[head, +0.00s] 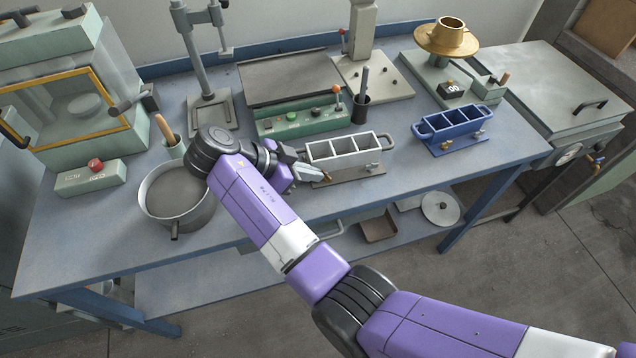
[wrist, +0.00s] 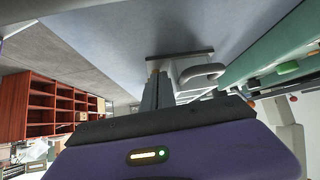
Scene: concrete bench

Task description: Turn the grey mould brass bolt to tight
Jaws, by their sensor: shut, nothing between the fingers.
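The grey mould (head: 347,157), a three-compartment block with loop handles, stands on the bench near its front edge. A small brass-coloured part (head: 326,178), which looks like its brass bolt, shows low at its left front, beside my fingertips. My gripper (head: 321,173) reaches in from the left, shut and empty, with its tips close to the mould's left end. I cannot tell whether they touch the bolt.
A blue mould (head: 450,128) stands to the right. A steel pot (head: 176,200) sits to the left under my wrist. A green control box (head: 300,121) and a dark cup with a tool (head: 361,107) stand behind. The front bench strip is mostly clear.

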